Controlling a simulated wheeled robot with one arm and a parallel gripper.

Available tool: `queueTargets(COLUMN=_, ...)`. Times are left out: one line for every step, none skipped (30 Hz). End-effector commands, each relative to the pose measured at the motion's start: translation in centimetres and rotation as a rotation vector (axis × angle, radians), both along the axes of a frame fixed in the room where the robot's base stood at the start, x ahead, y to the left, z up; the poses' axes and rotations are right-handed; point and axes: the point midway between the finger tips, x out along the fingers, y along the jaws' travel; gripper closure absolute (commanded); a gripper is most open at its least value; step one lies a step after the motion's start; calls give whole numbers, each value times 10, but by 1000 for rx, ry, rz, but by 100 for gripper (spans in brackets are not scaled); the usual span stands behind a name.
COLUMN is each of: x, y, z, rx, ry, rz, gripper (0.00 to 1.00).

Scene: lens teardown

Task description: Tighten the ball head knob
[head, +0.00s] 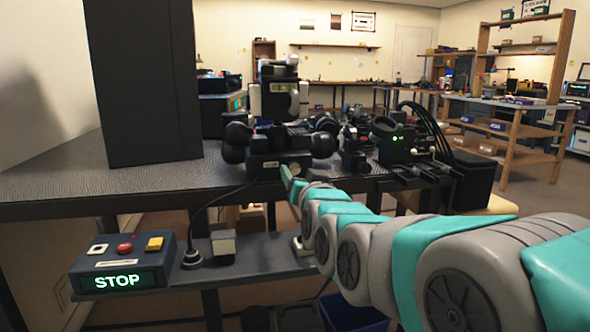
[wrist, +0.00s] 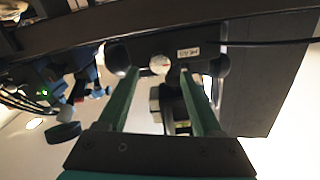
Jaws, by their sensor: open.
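A black ball-head-like device (head: 275,163) with rounded black knobs stands at the front edge of the dark bench. I cannot tell for certain which knob is the ball head knob. My gripper (wrist: 158,70) is open, its two green fingers on either side of the pale knob in the picture; contact is not clear. In the head view my gripper (head: 288,178) is just in front of the device, mostly hidden by my arm.
The dark bench (head: 60,185) carries a tall black panel (head: 145,80) at left and a black instrument with cables (head: 395,140) at right. A STOP box (head: 122,264) sits on the lower shelf (head: 270,250). Another cluttered workbench stands at the back right.

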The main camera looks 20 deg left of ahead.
Motion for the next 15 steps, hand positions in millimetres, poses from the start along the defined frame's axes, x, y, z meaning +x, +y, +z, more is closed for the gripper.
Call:
queueTargets(x=6, y=4, z=0, rx=1, ry=-1, rz=0, gripper=33)
queueTargets(x=10, y=6, z=0, rx=0, ry=0, rz=0, gripper=33)
queueTargets(x=14, y=8, z=-1, rx=-1, ry=1, rz=-1, gripper=33)
queueTargets(x=18, y=11, z=-2, rx=-2, ry=3, rz=0, gripper=33)
queueTargets(x=21, y=13, z=-2, rx=-2, ry=4, rz=0, gripper=33)
queueTargets(x=26, y=16, z=-2, rx=-2, ry=4, rz=0, gripper=33)
queueTargets(x=29, y=18, z=-2, rx=-2, ry=4, rz=0, gripper=33)
queueTargets(x=32, y=19, z=-1, rx=-2, ry=3, rz=0, gripper=33)
queueTargets(x=35, y=21, z=-1, rx=-1, ry=2, rz=0, gripper=33)
queueTargets(x=37, y=23, z=-1, rx=-2, ry=3, rz=0, gripper=33)
queueTargets(x=39, y=24, z=-1, rx=-2, ry=3, rz=0, gripper=33)
queueTargets(x=40, y=25, z=-1, rx=-2, ry=3, rz=0, gripper=33)
queueTargets(x=41, y=25, z=-1, rx=-2, ry=3, rz=0, gripper=33)
queueTargets(x=42, y=26, z=-1, rx=-2, ry=3, rz=0, gripper=33)
queueTargets(x=43, y=26, z=-1, rx=-2, ry=3, rz=0, gripper=33)
